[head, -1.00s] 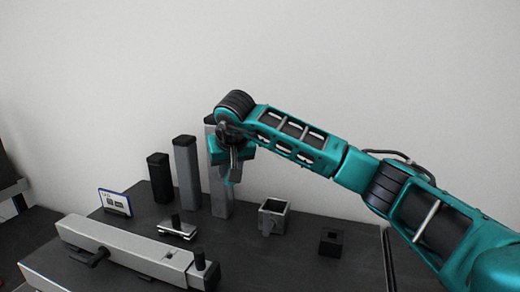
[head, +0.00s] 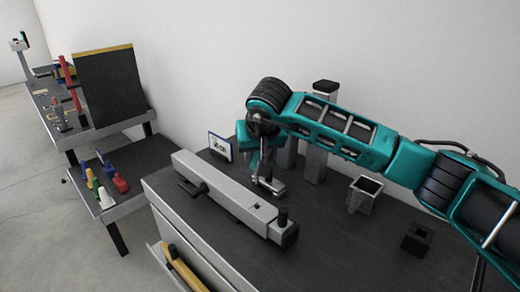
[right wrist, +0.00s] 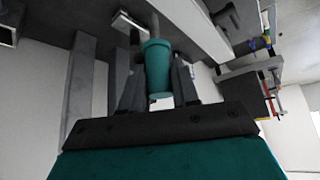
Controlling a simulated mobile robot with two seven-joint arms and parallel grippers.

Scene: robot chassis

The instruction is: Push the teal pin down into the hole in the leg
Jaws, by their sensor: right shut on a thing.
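The teal pin (right wrist: 157,68) shows in the right wrist view, upright between the two fingers of my right gripper (right wrist: 157,85), which is shut on it. A grey shank (right wrist: 153,27) shows past its teal head. In the head view my right gripper (head: 256,165) is above the table, just behind the long grey beam (head: 225,193). I cannot tell which hole the pin lines up with. My left gripper is not in view.
Grey posts (head: 314,163) stand behind the arm, partly hidden. A square grey socket (head: 364,196) and a black block (head: 417,238) stand to the right. A small sign (head: 220,147) stands behind the beam. A metal clamp-like piece (head: 271,185) lies below the gripper.

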